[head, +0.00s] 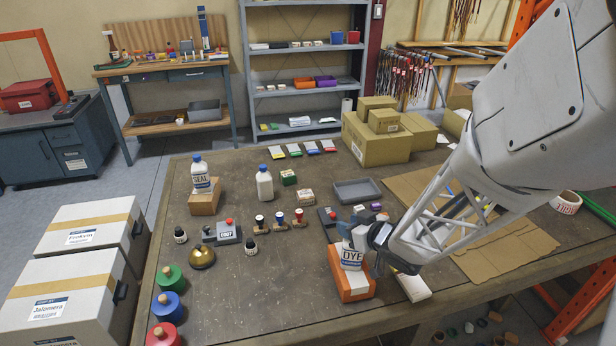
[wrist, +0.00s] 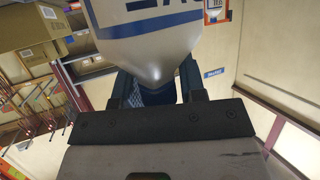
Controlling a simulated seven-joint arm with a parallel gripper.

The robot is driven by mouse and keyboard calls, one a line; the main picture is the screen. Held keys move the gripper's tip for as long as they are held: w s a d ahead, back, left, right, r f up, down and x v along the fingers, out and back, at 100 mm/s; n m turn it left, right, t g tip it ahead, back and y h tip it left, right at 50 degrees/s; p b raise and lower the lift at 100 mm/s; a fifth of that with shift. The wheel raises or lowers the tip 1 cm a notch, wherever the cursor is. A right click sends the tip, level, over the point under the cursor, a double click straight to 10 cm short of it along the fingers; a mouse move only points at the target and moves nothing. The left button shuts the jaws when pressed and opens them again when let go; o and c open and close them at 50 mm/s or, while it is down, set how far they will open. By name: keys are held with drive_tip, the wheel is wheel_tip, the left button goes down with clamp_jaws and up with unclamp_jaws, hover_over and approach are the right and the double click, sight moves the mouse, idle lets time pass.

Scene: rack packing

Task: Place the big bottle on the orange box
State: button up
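A white bottle labelled DYE (head: 352,256) stands upright at the orange box (head: 355,285), its base over the box top; whether it rests fully on the box or hangs just above it I cannot tell. My gripper (head: 372,237) is at the bottle's upper end. In the wrist view, the white tapered shoulder of the bottle (wrist: 150,50) runs down to a dark blue cap between my gripper's two fingers (wrist: 155,88), which appear closed on it. The gripper hides part of the cap in the head view.
A SEAL bottle (head: 201,176) stands on a brown box (head: 204,202). A plain white bottle (head: 264,184), stamps (head: 280,220) and a grey tray (head: 357,190) are behind the orange box. A white box (head: 412,287) lies close on its right.

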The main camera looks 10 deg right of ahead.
drive_tip(key=shift+o, duration=1.2)
drive_tip(key=shift+r, duration=0.15)
drive_tip(key=v, duration=1.2)
drive_tip(key=shift+a+r, duration=0.1)
drive_tip(key=shift+w, duration=0.15)
